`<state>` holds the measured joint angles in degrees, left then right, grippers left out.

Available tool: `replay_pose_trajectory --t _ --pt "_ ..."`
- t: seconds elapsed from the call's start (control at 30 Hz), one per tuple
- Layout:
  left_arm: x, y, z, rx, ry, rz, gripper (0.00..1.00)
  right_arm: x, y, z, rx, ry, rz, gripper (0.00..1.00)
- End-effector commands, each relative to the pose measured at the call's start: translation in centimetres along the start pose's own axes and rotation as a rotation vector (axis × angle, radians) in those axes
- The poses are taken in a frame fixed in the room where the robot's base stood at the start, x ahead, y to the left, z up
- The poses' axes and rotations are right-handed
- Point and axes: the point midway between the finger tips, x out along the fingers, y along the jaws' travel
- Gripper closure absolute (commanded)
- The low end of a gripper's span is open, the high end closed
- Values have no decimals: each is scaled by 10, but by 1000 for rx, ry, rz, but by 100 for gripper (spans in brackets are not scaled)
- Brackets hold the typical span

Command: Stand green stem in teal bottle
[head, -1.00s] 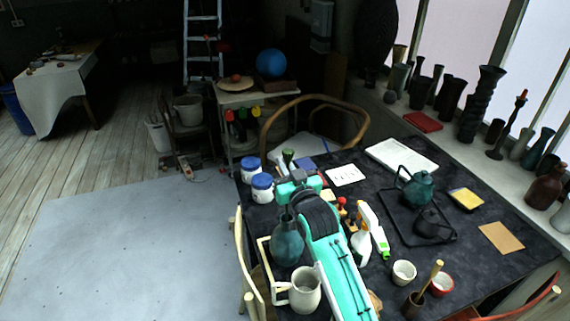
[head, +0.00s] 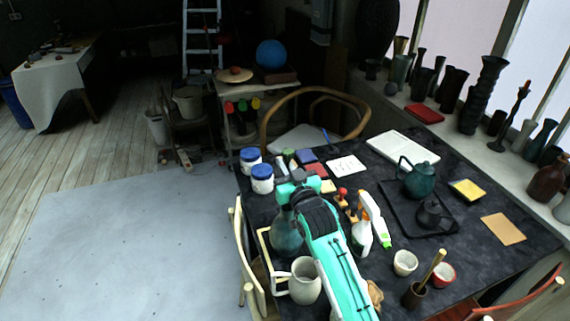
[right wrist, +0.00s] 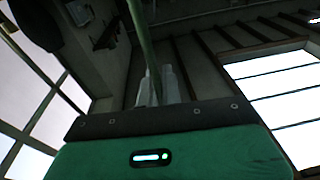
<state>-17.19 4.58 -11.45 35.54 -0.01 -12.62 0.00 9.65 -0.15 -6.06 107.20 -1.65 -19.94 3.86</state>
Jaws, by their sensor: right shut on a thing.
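The teal bottle (head: 285,238) stands upright at the near left of the dark table in the head view. My right arm crosses in front of its upper right side and covers its neck. My right gripper (head: 283,172) is above and just beyond the bottle. In the right wrist view, the green stem (right wrist: 141,32) rises from between the pale fingers (right wrist: 158,88), and the gripper is shut on it. The stem's lower end is hidden, and I cannot make the stem out surely in the head view. My left gripper is not in view.
A cream jug (head: 305,282) stands close in front of the bottle. Blue-lidded jars (head: 262,180) stand at the left edge. A spray bottle (head: 362,236) stands right of my arm. A teal teapot (head: 420,180) and tray lie further right. A chair (head: 244,260) borders the left side.

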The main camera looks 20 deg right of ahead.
Motion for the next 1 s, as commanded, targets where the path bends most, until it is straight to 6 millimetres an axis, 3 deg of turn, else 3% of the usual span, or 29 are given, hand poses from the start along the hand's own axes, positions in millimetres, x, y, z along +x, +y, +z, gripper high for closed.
replay_pose_trajectory --t 1.0 --pt "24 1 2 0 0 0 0 -6 2 44 0 -3 1 100"
